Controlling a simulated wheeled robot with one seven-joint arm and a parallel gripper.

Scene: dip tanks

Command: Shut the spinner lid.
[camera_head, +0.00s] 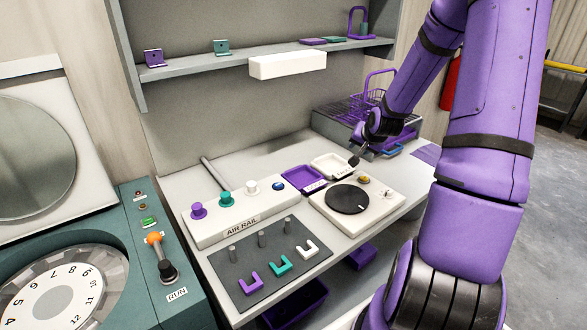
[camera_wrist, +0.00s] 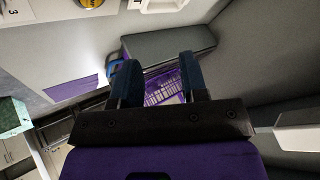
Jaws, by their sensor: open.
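The teal spinner (camera_head: 152,290) stands at the lower left of the head view. Its round opening shows a numbered rotor (camera_head: 58,300). The spinner lid, a pale square panel (camera_head: 92,155) with a round grey window (camera_head: 30,150), stands raised behind the opening, partly cut off by the picture's left edge. My gripper (camera_head: 355,160) is far to the right of the lid, above the back of the bench. In the wrist view, my gripper (camera_wrist: 160,75) is open, with nothing between its fingers.
The bench has an AIR RAIL block (camera_head: 240,220), a grey mat (camera_head: 265,268) with pegs and hooks, and a black disc (camera_head: 347,198) on a white base. A purple wire basket (camera_head: 372,98) stands behind my gripper. A wall shelf (camera_head: 190,70) overhangs the bench.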

